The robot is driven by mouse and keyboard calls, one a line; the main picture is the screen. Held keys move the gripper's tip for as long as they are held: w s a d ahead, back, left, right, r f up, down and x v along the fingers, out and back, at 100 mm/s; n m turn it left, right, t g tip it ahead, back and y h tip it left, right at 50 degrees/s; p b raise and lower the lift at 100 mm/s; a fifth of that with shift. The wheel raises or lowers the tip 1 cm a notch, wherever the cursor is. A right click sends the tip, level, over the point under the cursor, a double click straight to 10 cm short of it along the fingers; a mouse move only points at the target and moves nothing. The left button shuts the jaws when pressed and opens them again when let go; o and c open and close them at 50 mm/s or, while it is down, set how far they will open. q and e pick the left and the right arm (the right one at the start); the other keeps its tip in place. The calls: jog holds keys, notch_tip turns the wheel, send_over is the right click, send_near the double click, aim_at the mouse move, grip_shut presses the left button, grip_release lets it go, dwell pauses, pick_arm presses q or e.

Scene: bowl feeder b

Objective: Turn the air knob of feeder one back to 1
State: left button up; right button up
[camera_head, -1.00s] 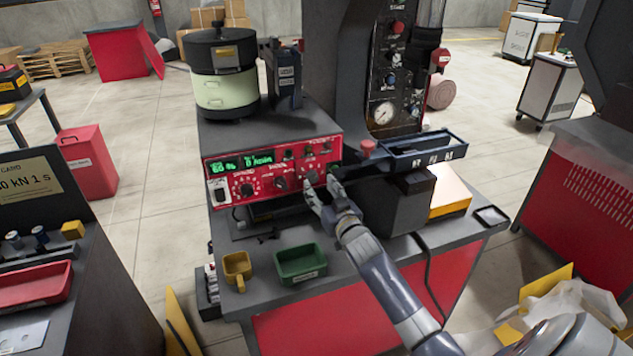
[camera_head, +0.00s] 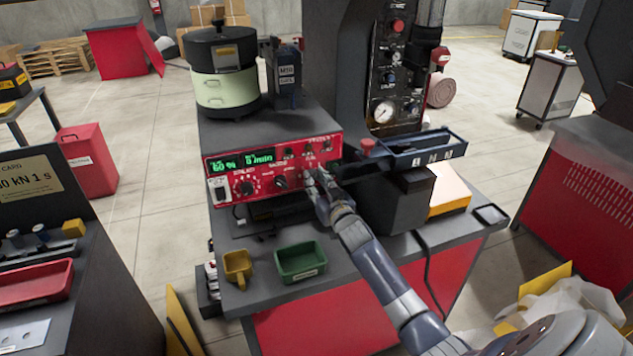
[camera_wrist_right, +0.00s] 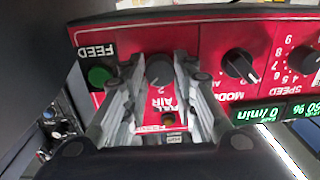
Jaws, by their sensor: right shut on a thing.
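The red control panel (camera_head: 222,168) of the feeder faces me, with green lit displays. My right gripper (camera_head: 316,178) is at the right part of this panel, its fingers closed in. The fingers are shut on the knob. The AIR label is partly visible beside it; the exact pointer setting is hard to read. In the head view the gripper hides the knob. My left gripper is not in view.
The mode knob (camera_wrist_right: 238,65) and speed knob (camera_wrist_right: 303,60) lie right of the fingers in the wrist view, the green feed button (camera_wrist_right: 98,75) left. A green tray (camera_head: 301,262) and yellow cup (camera_head: 237,266) stand below the panel. A dark chute (camera_head: 425,150) juts out at right.

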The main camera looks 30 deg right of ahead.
jog(key=shift+n, duration=0.4)
jog(key=n, duration=0.3)
jog(key=shift+n, duration=0.4)
jog(key=n, duration=0.8)
jog(key=shift+n+g+h, duration=0.3)
jog(key=shift+n, duration=2)
jog(key=shift+a, duration=0.1)
jog(key=o, duration=1.1)
jog(key=shift+c, duration=0.2)
